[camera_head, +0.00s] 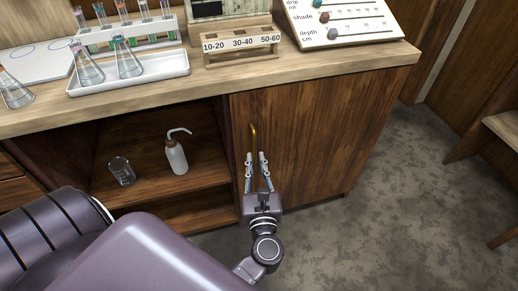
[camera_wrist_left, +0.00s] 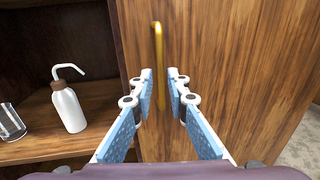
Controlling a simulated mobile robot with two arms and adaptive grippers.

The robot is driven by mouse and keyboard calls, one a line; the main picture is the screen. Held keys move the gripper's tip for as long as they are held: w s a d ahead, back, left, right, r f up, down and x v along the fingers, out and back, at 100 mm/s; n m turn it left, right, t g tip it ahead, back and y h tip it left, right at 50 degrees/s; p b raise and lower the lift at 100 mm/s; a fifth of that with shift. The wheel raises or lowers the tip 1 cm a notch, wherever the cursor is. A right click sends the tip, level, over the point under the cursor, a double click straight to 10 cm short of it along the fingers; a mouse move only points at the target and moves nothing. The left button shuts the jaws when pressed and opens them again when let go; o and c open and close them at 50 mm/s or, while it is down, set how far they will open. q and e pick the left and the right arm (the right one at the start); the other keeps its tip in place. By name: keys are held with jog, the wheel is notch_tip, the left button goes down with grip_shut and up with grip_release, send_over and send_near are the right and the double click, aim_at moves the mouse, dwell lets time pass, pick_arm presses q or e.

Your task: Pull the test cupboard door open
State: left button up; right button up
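The cupboard door (camera_head: 320,135) is a brown wooden panel below the right part of the worktop, and it looks shut. Its upright brass handle (camera_head: 253,133) is near the door's left edge. The handle also shows in the wrist view (camera_wrist_left: 158,50), rising beyond and between the fingertips; its lower end is hard to make out. My left gripper (camera_head: 257,156) is in front of the door at the handle's lower part. Its fingers (camera_wrist_left: 160,76) are open, one on each side of the handle's line, with gaps visible. My right gripper is not in view.
Left of the door is an open shelf (camera_head: 145,165) with a white wash bottle (camera_head: 176,156) and a glass beaker (camera_head: 121,171). The worktop (camera_head: 215,83) above holds flasks, a white tray, a labelled wooden rack (camera_head: 240,45) and a slider board (camera_head: 345,22). The floor to the right is clear.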

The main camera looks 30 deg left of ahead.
aim_at(255, 149)
pick_arm(q)
jog(key=x, duration=0.5)
jog(key=shift+w+a, duration=0.2)
jog(key=shift+w, duration=0.05)
grip_shut()
